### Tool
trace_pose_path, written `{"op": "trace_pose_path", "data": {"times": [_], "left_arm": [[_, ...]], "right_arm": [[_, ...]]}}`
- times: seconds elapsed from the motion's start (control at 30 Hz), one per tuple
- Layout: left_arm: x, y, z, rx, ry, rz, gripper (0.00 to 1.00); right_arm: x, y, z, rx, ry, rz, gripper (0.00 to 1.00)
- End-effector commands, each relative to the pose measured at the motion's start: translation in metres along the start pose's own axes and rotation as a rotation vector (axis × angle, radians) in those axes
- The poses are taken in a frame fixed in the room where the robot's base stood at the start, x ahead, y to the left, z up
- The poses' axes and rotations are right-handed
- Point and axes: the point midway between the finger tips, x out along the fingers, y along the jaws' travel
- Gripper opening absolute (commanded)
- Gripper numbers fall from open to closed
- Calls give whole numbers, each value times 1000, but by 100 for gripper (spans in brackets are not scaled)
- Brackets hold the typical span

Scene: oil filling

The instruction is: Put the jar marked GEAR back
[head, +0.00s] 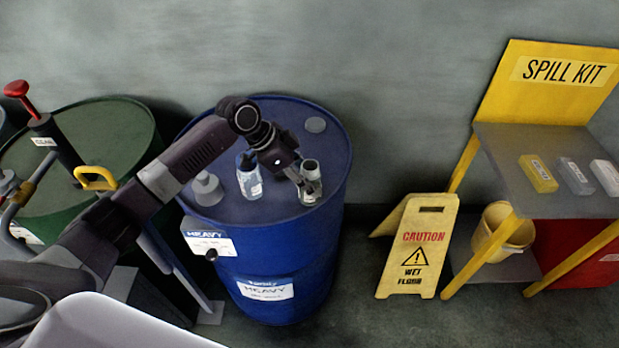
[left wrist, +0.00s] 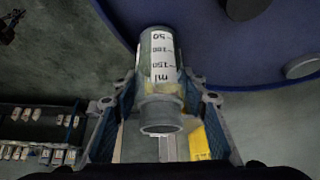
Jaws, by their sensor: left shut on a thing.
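My left gripper (head: 301,180) is shut on a clear jar (head: 311,190), which is upright near the right rim of the blue drum (head: 290,228) marked HEAVY. In the left wrist view the held jar (left wrist: 160,75) sits between the two fingers, with a white ml scale facing the camera. I cannot tell whether it touches the drum top. A second clear jar (head: 249,181) with a white label stands on the drum, left of the gripper. The word GEAR is not readable on either jar. My right gripper is not in view.
A grey funnel-like piece (head: 207,190) and a round cap (head: 316,125) are on the drum top. A green drum (head: 110,125) with a red-handled pump (head: 40,118) stands left. A yellow caution sign (head: 418,250) and the spill kit shelf (head: 500,150) stand right.

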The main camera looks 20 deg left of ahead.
Motion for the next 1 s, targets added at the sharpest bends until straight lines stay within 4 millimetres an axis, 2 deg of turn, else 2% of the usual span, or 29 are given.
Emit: {"op": "trace_pose_path", "data": {"times": [0.03, 0.2, 0.57, 0.67, 1.0], "left_arm": [[1, 0, 1, -1, -1, 1, 41], [1, 0, 1, -1, -1, 1, 58], [-6, -1, 0, 0, 0, -2, 58], [-19, -1, 0, 0, 0, -3, 58], [-91, -1, 0, 1, 0, -4, 58]], "right_arm": [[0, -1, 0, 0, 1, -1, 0], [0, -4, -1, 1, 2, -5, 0], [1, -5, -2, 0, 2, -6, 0], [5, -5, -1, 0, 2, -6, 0], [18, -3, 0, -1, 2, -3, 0]]}}
